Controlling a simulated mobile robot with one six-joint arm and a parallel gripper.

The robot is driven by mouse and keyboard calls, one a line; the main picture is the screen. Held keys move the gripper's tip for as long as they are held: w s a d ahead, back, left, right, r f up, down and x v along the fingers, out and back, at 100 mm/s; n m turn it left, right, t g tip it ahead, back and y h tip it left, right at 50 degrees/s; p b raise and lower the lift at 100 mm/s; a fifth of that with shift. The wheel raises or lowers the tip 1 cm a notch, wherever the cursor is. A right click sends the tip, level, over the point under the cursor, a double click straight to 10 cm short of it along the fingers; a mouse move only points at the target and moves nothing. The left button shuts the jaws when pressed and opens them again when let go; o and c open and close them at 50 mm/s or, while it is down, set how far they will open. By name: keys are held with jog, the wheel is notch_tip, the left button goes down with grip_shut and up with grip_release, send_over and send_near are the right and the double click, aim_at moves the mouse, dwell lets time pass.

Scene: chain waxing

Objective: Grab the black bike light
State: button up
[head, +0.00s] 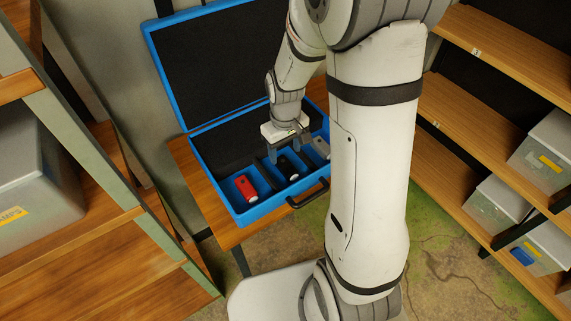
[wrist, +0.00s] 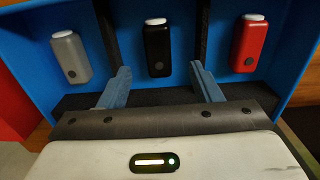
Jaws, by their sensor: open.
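The black bike light (wrist: 157,50) lies in the middle compartment of the blue case (head: 236,209), between a grey light and a red light. In the head view the black light (head: 289,168) is partly hidden by my gripper. My gripper (wrist: 160,82) is open and empty. In the wrist view its two fingers stand apart, one to each side of the black light's compartment, with the light centred between them and beyond the tips. In the head view my gripper (head: 287,152) is above the case, over the middle compartment.
The red light (head: 246,187) and grey light (head: 321,147) lie in the neighbouring compartments, with dividers between. The case lid (head: 215,65) stands open behind. The case rests on a wooden table (head: 222,232). Shelves with grey bins stand left (head: 32,165) and right (head: 497,203).

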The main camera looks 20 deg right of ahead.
aim_at(286, 164)
jog(key=shift+d+f+p, duration=0.15)
jog(key=shift+f+p, duration=0.2)
jog(key=shift+f, duration=3.1)
jog(key=shift+c, duration=0.4)
jog(key=c, duration=1)
jog(key=shift+r, duration=0.1)
